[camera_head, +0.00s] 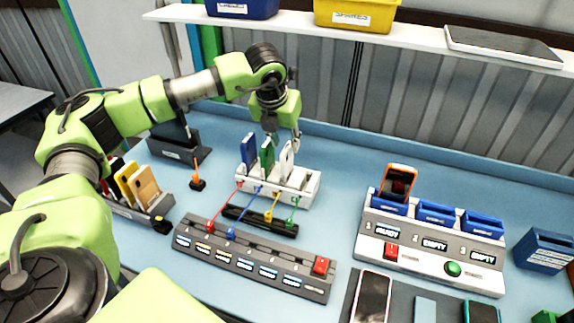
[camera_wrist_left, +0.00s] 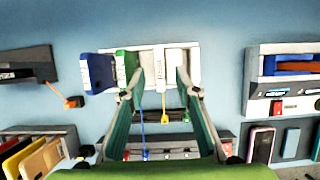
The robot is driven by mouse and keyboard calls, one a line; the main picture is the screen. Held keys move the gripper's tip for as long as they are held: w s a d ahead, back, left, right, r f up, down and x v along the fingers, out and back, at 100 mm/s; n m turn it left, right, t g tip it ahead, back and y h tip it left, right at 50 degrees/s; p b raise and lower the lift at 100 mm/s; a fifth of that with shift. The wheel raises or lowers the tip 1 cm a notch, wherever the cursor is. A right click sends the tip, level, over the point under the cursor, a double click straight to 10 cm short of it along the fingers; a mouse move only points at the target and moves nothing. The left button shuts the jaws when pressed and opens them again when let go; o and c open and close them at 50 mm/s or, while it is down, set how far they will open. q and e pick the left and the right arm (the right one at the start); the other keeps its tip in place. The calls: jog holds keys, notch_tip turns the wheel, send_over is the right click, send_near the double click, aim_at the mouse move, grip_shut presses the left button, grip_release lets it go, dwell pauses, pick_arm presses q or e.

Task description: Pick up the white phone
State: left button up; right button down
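The white phone (camera_head: 286,161) stands upright in a slot of the white rack (camera_head: 301,193), beside a green phone (camera_head: 267,158) and a blue phone (camera_head: 249,148). My left gripper (camera_head: 284,139) is just above the white phone, pointing down. In the left wrist view the white phone (camera_wrist_left: 158,60) shows edge-on between the parted fingers of my left gripper (camera_wrist_left: 160,80), with gaps on both sides. The green phone (camera_wrist_left: 127,66) is close to the left finger there. I cannot tell how far down the fingers reach. My right gripper is not in view.
Coloured cables run from the rack to a dark strip (camera_head: 260,221) in front. A grey labelled panel (camera_head: 245,262) lies nearer. A white dock (camera_head: 432,250) with an orange phone (camera_head: 397,181) stands right. A dark holder (camera_head: 180,146) stands left. Bare blue table lies between rack and dock.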

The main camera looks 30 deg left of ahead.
aim_at(288, 146)
pick_arm(q)
jog(key=p+x, duration=0.2)
jog(key=x, duration=0.1)
jog(key=shift+w+f, duration=0.1)
jog(key=shift+w, duration=0.05)
jog(key=shift+w+a+f, duration=0.1)
jog(key=shift+w+f, duration=0.1)
jog(key=shift+f, duration=0.3)
grip_shut()
jog(key=shift+r, duration=0.1)
jog(key=shift+r, duration=0.1)
jog(key=shift+w+r+b, duration=0.1)
jog(key=shift+r+b, duration=0.2)
jog(key=shift+b, duration=0.05)
notch_tip(288, 146, up, 8)
jog(key=b, duration=0.2)
jog(key=shift+f+b, duration=0.1)
jog(key=shift+b, duration=0.25)
jog(key=shift+r, duration=0.7)
